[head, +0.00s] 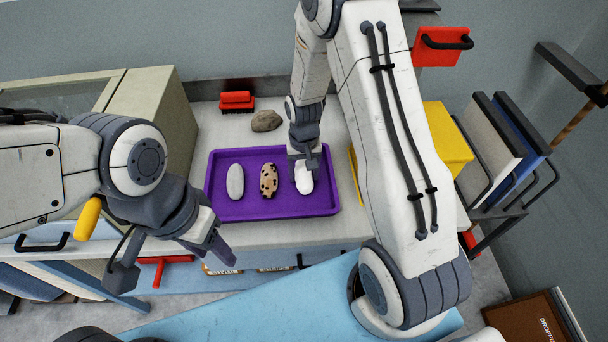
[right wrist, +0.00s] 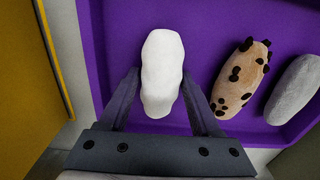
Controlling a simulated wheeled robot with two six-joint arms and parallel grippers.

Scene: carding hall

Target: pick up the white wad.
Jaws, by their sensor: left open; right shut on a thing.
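The white wad (head: 303,179) is at the right end of the purple tray (head: 285,208). My right gripper (head: 304,162) reaches down over it and is shut on it. In the right wrist view the white wad (right wrist: 161,75) is between the two fingers of my right gripper (right wrist: 160,100). I cannot tell whether the wad touches the tray floor. My left gripper (head: 178,268) is open and empty, in front of the table's left part, apart from the tray.
A spotted tan wad (head: 269,181) and a grey wad (head: 235,181) lie in the tray, left of the white one. A stone (head: 266,121) and a red brush (head: 237,101) are behind it. A yellow box (head: 447,138) stands to the right.

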